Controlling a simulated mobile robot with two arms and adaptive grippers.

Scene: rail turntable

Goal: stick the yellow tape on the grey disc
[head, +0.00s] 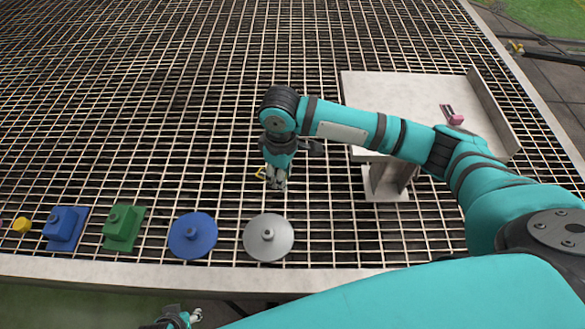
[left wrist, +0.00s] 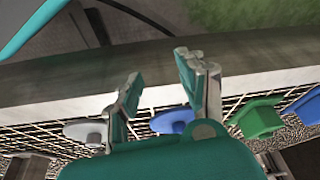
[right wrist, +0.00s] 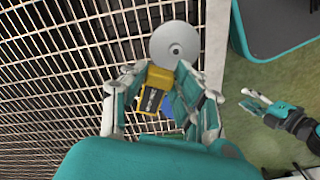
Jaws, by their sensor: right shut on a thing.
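The grey disc (head: 268,237), round with a raised hub, lies on the grating near its front edge. It also shows in the right wrist view (right wrist: 175,43) and the left wrist view (left wrist: 84,131). My right gripper (head: 276,183) is behind the disc in the head view, apart from it. It is shut on the yellow tape (right wrist: 155,90), which has a dark patterned face. Only a small yellow part of the tape (head: 260,173) shows in the head view. My left gripper (left wrist: 160,70) is open and empty, outside the grating's front edge; the head view shows it at the bottom (head: 194,316).
Left of the grey disc are a blue disc (head: 193,235), a green block (head: 123,228), a blue block (head: 64,228) and a small yellow piece (head: 22,225). A pale stand (head: 390,88) at right holds a small pink thing (head: 452,115). Grating behind the row is clear.

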